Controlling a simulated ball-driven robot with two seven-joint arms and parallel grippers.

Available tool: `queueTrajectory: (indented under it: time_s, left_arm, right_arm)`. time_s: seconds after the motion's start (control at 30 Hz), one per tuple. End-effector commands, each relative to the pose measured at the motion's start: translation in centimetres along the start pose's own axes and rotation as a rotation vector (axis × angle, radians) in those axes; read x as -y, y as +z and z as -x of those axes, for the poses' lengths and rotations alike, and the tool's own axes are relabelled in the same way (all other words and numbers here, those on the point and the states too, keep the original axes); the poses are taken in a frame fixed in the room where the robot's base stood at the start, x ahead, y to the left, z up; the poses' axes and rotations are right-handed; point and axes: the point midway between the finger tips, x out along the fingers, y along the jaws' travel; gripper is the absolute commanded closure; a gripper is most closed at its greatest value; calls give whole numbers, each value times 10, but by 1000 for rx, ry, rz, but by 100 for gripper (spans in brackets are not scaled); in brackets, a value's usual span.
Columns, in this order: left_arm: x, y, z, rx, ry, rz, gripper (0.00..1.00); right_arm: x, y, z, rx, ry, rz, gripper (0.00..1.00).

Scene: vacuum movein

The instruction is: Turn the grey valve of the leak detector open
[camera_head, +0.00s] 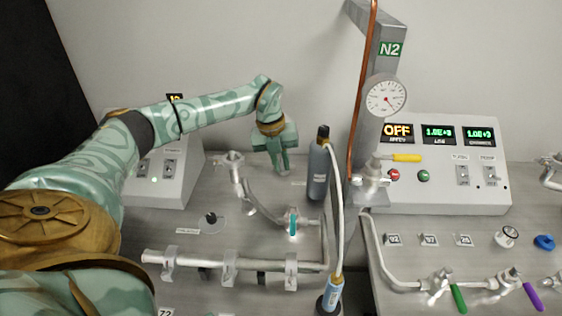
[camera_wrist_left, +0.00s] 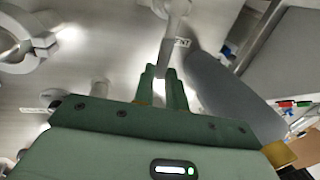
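My left gripper (camera_head: 282,160) points down over the bench, in front of the back wall, left of the grey cylinder. In the left wrist view its two green fingers (camera_wrist_left: 161,88) stand a little apart with a bright gap between them. A grey lever-like bar (camera_wrist_left: 174,32), possibly the grey valve's handle, runs down to the fingertips beside a small label. Its lower end lies at or between the tips; contact is unclear. In the head view the gripper hides this spot. My right gripper is not in view.
A grey cylinder (camera_head: 319,172) stands close right of the gripper. A clamped pipe line (camera_head: 200,259) runs in front. A sloped control box (camera_head: 170,180) stands behind my left arm; another panel with displays (camera_head: 450,160) is at right. A black knob (camera_head: 211,217) sits on the bench.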

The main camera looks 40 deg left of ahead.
Motion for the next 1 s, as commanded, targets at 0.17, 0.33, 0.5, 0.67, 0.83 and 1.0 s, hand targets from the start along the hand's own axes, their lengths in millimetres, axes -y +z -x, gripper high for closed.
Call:
queueTrajectory:
  time_s: [0.17,0.33,0.5,0.67,0.83,1.0]
  left_arm:
    - [1,0,1,2,0,10,100]
    - [13,0,4,31,-1,148,100]
    - [19,2,0,53,-1,255,100]
    - [18,2,-3,55,-1,262,100]
    - [18,2,-3,54,-1,261,68]
    - [18,2,-3,53,-1,260,65]
  right_arm:
    - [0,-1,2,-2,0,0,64]
    - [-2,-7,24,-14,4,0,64]
    - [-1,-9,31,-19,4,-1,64]
    - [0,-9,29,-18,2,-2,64]
    - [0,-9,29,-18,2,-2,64]
    - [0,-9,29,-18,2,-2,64]
